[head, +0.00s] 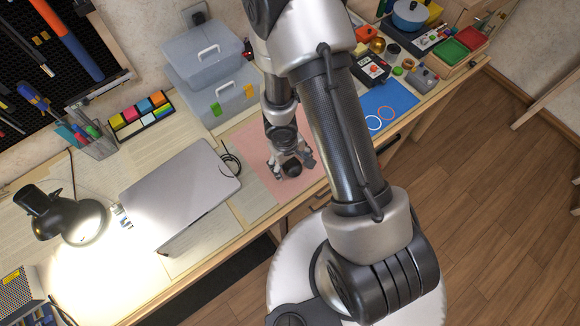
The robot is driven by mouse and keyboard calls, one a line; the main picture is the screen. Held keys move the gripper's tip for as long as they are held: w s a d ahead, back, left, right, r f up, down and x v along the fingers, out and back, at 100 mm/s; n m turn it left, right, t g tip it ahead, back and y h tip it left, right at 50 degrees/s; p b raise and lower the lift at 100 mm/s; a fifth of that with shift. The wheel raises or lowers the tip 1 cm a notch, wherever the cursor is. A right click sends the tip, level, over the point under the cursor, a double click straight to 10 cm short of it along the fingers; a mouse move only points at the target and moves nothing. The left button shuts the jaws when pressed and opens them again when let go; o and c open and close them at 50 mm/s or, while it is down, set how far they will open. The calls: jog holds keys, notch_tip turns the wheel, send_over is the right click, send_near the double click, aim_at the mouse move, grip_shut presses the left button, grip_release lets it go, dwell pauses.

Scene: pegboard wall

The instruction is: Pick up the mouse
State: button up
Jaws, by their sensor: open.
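My gripper (291,168) points down over the pink mat (253,150) at the table's front edge, with its fingers apart. A small dark rounded object (292,169) shows between the fingers and looks like the mouse. Its outline is partly hidden by the gripper, and I cannot tell whether the fingers touch it.
A closed grey laptop (180,195) lies left of the mat, with a coiled black cable (231,160) between them. Stacked clear bins (212,85) stand behind. A blue mat (388,105) lies to the right. A lit black lamp (70,220) stands far left.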

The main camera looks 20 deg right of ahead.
notch_tip(320, 180, down, 2)
jog(key=shift+d+f+b, duration=0.1)
jog(key=shift+b, duration=0.3)
jog(key=shift+c, duration=0.5)
jog(key=c, duration=1.1)
